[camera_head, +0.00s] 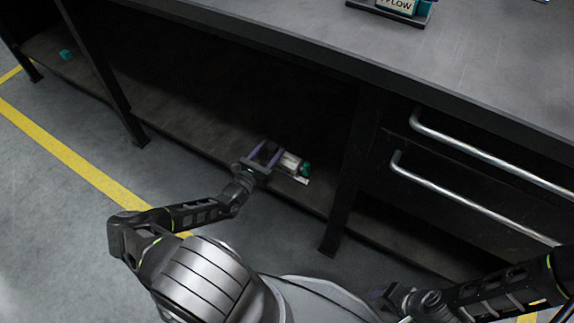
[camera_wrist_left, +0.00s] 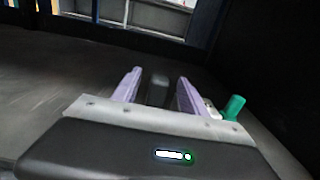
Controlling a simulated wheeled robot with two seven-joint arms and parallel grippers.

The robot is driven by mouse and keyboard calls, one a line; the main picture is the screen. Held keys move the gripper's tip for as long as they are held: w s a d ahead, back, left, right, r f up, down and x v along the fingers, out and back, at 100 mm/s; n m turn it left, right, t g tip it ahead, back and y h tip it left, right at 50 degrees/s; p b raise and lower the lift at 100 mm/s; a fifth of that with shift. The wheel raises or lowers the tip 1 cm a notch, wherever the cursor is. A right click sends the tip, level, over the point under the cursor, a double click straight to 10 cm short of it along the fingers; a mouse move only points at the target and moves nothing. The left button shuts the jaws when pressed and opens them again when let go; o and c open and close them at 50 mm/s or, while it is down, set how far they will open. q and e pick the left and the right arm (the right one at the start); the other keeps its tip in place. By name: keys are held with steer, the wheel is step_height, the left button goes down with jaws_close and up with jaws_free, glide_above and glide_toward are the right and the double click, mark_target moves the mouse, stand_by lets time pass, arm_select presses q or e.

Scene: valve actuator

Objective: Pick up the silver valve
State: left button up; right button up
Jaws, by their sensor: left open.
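The silver valve (camera_head: 290,163), a small silver-white piece with a green part at its right, lies on the low shelf under the bench. My left gripper (camera_head: 267,152) is open with its purple fingers just left of the valve. In the left wrist view, the valve's green part (camera_wrist_left: 234,106) shows just right of the right finger, partly hidden by my gripper body. A dark upright block (camera_wrist_left: 157,88) shows between or beyond the fingers (camera_wrist_left: 158,84); I cannot tell what it is. My right gripper (camera_head: 388,298) is low at the right, apart from the valve; its jaws are unclear.
The bench top (camera_head: 480,60) overhangs the shelf (camera_head: 190,130). A dark bench leg (camera_head: 345,180) stands right of the valve, and drawers with silver handles (camera_head: 470,150) lie further right. A small teal object (camera_head: 66,54) lies far left on the shelf. Shelf left of my gripper is clear.

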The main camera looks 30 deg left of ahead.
arm_select(q)
steer(key=shift+w, duration=0.85)
jaws_close()
stand_by(1.2)
